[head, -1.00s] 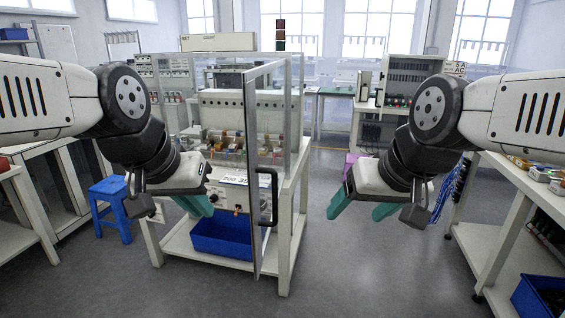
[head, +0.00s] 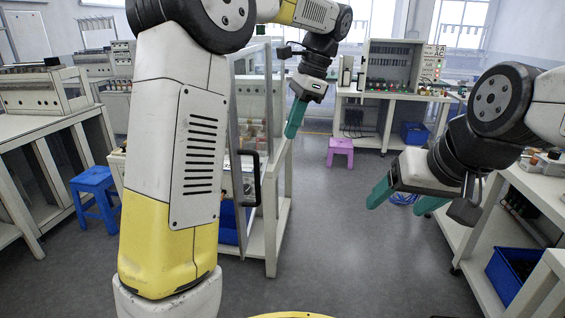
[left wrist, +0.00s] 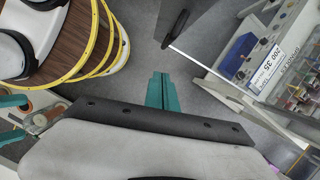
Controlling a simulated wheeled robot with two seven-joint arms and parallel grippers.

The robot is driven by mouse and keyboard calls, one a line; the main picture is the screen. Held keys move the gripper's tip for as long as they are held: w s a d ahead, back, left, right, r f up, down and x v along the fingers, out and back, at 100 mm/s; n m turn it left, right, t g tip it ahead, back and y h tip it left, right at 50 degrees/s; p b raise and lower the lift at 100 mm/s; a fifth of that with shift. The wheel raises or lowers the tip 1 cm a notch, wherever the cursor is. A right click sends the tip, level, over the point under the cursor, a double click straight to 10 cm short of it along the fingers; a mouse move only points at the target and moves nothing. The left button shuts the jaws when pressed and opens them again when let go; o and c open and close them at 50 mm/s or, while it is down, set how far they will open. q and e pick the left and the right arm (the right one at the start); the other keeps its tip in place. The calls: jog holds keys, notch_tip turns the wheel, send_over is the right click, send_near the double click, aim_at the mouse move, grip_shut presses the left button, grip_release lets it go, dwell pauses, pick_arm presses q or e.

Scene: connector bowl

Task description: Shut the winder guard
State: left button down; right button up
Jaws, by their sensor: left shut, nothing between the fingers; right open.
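The winder guard is a clear, framed door, standing swung out from the winder bench. Its black handle (head: 246,180) shows beside my left arm, which hides much of the guard and winder. My left gripper (head: 292,128) is shut and empty, right of the handle in the head view and apart from it. In the left wrist view its shut teal fingers (left wrist: 161,90) point toward the dark handle (left wrist: 176,28), with a floor gap between them. The guard's pale edge (left wrist: 200,64) runs right from there. My right gripper (head: 402,200) is open and empty over the aisle.
The winder bench frame (head: 283,215) stands behind the guard. A blue stool (head: 97,190) is at left and a pink stool (head: 340,148) further back. A shelf bench with a blue bin (head: 515,270) stands at right. The central floor is clear.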

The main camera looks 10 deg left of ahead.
pick_arm(q)
jog(key=a+f+m, duration=0.1)
jog(key=a+f, duration=0.5)
jog(key=f, duration=0.3)
jog(key=shift+s+f+y, duration=0.3)
jog(key=shift+s+f, duration=0.05)
jog(key=shift+s, duration=0.05)
